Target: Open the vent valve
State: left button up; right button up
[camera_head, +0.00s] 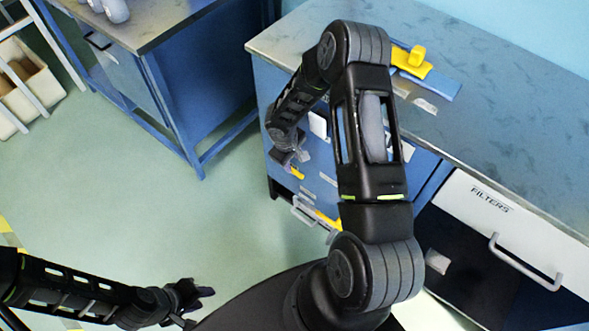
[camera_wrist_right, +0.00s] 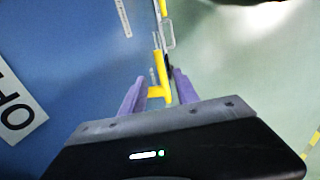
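A yellow lever (camera_wrist_right: 160,72), which looks like the vent valve's handle, stands out beside a blue panel in the right wrist view. My right gripper (camera_wrist_right: 158,82) has its two purple fingers apart, one on each side of the lever's near end, with small gaps showing. In the head view my right gripper (camera_head: 288,158) is at the blue cabinet's front, and a bit of yellow (camera_head: 297,173) shows just below it; my arm hides part of this area. My left gripper (camera_head: 195,293) is low at the left, over the floor, away from the valve; its finger opening is unclear.
A blue cabinet (camera_head: 262,95) with a grey worktop (camera_head: 480,80) carries a yellow and blue item (camera_head: 425,70). A white drawer front marked FILTERS (camera_head: 480,205) is at right. Another blue bench (camera_head: 195,75) stands at left. The green floor (camera_head: 150,215) between is clear.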

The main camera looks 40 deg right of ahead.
aim_at(296, 172)
jog(key=f, duration=0.2)
jog(key=d+f, duration=0.1)
jog(key=f, duration=0.4)
jog(key=shift+w+d+f, duration=0.1)
jog(key=shift+w+d, duration=0.05)
jog(key=shift+w, duration=0.05)
grip_shut()
dwell(1.2)
